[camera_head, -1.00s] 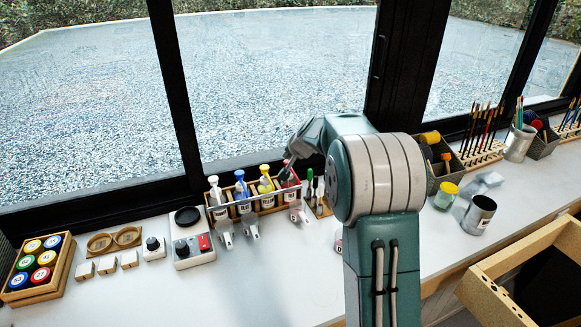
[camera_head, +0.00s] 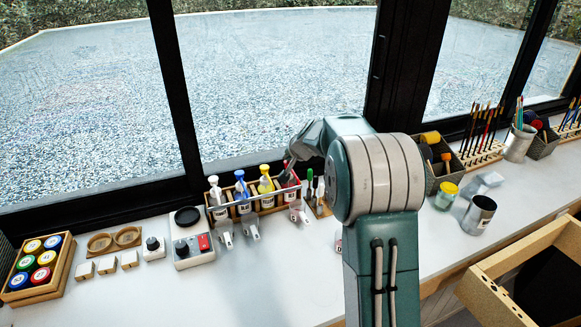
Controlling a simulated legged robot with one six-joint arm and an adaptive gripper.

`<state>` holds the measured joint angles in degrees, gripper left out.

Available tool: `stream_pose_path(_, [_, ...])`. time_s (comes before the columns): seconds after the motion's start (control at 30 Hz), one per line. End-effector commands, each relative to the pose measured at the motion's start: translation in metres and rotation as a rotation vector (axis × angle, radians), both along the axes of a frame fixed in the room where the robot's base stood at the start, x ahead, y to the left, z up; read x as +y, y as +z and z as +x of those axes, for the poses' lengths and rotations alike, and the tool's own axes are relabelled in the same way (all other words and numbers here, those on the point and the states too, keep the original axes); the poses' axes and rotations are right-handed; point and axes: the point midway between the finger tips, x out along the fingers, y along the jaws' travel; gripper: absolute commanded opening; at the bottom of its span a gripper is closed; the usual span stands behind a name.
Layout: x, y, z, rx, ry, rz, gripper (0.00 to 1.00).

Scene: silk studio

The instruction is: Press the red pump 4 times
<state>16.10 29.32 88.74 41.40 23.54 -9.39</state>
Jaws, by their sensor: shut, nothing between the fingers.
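The red pump bottle (camera_head: 290,186) stands upright at the right end of a wooden rack (camera_head: 254,206). A white, a blue and a yellow bottle stand to its left in the same rack. My gripper (camera_head: 288,166) is shut and empty, with its tip at the top of the red pump. It hides most of the pump head, and I cannot tell whether it touches or how far the head is down. My arm comes in from the right.
Small white scoops (camera_head: 250,232) lie in front of the rack. Green-handled tools (camera_head: 314,184) stand just right of the red pump. A scale (camera_head: 192,250) and a jar box (camera_head: 40,266) are at left. A metal can (camera_head: 479,215) and a yellow-lidded jar (camera_head: 446,195) stand at right. The front counter is clear.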

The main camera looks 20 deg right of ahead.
Motion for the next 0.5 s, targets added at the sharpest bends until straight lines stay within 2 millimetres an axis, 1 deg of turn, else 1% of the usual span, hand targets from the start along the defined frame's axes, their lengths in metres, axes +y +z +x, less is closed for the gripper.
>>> stream_pose_path(0.5, [0.0003,-0.0067,-0.0001,0.002,-0.001,0.002,0.0])
